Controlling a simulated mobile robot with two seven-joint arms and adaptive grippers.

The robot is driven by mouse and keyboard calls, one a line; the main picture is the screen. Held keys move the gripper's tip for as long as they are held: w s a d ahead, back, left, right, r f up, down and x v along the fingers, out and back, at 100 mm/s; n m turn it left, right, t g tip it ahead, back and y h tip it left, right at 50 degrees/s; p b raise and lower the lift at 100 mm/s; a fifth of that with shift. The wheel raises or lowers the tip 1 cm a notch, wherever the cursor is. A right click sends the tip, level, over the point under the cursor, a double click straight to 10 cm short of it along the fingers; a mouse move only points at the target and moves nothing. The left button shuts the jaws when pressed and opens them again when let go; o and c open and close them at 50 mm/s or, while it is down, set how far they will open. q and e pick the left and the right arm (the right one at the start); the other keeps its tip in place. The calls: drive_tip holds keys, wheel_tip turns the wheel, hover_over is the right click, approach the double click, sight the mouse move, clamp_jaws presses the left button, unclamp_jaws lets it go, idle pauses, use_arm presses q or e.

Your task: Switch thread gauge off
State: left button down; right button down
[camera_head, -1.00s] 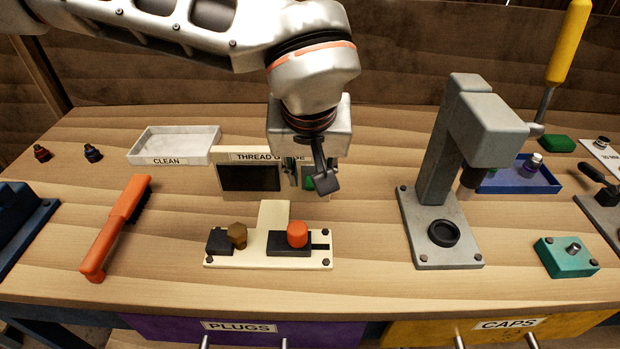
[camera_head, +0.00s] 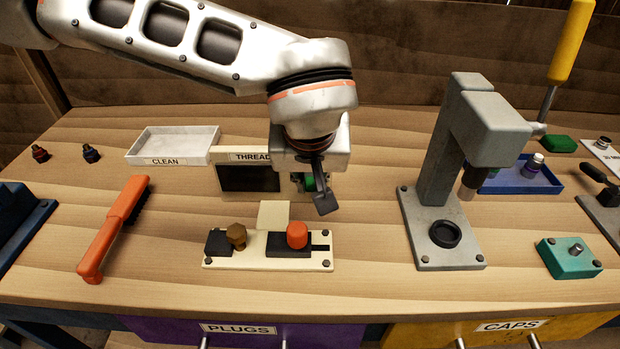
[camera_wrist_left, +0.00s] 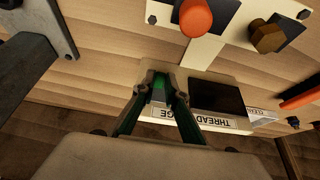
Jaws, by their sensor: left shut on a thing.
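The thread gauge (camera_head: 240,157) is a cream unit with a dark screen (camera_head: 249,178), standing behind a cream base plate (camera_head: 222,263). The screen is dark and shows no readout. A green switch sits right of the screen, mostly hidden by my left gripper (camera_head: 318,200). In the left wrist view, my left gripper (camera_wrist_left: 161,92) has its fingertips close together around the green switch (camera_wrist_left: 160,84), beside the dark screen (camera_wrist_left: 216,96). The base carries a red knob (camera_head: 297,234) and a brown hex plug (camera_head: 237,234). My right gripper is not in view.
A grey press (camera_head: 437,160) stands to the right, with a teal block (camera_head: 567,258) beyond it. An orange brush (camera_head: 112,228) lies left, and a CLEAN tray (camera_head: 190,141) sits behind. The table in front of the gauge base is clear.

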use_arm(q)
drive_tip(key=shift+s+f+t+b, duration=0.25)
drive_tip(key=shift+f+t+b, duration=0.55)
drive_tip(key=shift+t+b, duration=0.3)
drive_tip(key=shift+s+f+t+b, duration=0.1)
drive_tip(key=shift+t+b, duration=0.4)
drive_tip(key=shift+t, duration=0.4)
drive_tip(key=c, duration=2)
unclamp_jaws()
drive_tip(key=shift+c, duration=0.2)
drive_tip(key=shift+r, duration=0.2)
